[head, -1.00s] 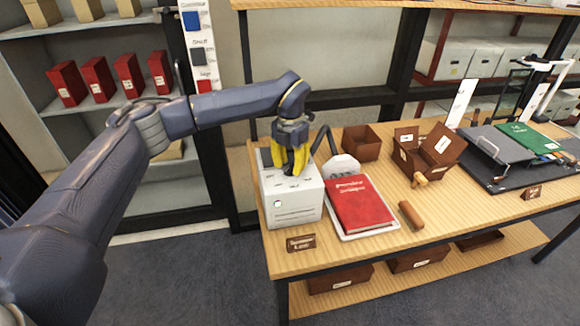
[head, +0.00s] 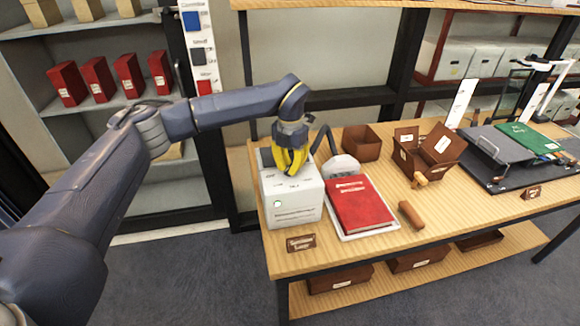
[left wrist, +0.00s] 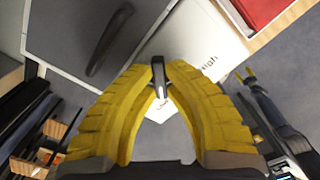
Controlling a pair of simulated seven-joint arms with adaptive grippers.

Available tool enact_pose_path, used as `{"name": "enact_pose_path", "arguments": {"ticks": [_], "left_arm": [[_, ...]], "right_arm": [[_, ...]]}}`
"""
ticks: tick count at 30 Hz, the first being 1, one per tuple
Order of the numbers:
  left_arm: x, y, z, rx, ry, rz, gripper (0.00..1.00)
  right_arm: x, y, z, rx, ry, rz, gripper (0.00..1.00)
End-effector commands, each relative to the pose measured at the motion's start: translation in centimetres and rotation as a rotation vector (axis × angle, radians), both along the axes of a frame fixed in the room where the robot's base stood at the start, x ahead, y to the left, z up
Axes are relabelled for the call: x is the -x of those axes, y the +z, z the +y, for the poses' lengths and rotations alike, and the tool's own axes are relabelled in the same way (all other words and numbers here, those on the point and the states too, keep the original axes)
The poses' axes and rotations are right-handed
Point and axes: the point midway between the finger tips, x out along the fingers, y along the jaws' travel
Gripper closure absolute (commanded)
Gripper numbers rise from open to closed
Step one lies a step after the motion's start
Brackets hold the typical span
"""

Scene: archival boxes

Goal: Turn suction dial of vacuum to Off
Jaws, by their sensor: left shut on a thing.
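The vacuum (head: 294,206) is a white box-shaped unit at the left end of the wooden table, with a dark hose rising behind it. My left gripper (head: 290,174) points down onto its top face. In the left wrist view, the yellow fingers (left wrist: 160,75) are closed on the small dark suction dial (left wrist: 159,78), which has a pale mark. Printed labels show around the dial; one reads "High" (left wrist: 208,66). The fingers hide part of the dial and some labels, so I cannot tell its setting.
A red book (head: 360,204) lies on a white tray right of the vacuum. A wooden roller (head: 411,214), brown boxes (head: 362,143) and a small label plate (head: 301,243) are also on the table. Shelves with red boxes (head: 128,74) stand behind at left.

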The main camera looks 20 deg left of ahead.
Motion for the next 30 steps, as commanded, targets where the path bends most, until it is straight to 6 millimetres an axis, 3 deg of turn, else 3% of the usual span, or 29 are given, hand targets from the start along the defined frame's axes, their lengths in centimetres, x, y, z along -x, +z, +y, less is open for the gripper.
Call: {"name": "enact_pose_path", "arguments": {"ticks": [11,30], "left_arm": [[0.01,0.0,0.04,-0.001,-0.108,0.001,1.0],[0.0,-0.02,0.02,-0.001,-0.618,0.001,1.0]], "right_arm": [[0.02,0.0,-0.02,0.0,0.0,0.0,0.5],[0.02,0.0,-0.05,0.0,0.0,0.001,0.5]]}}
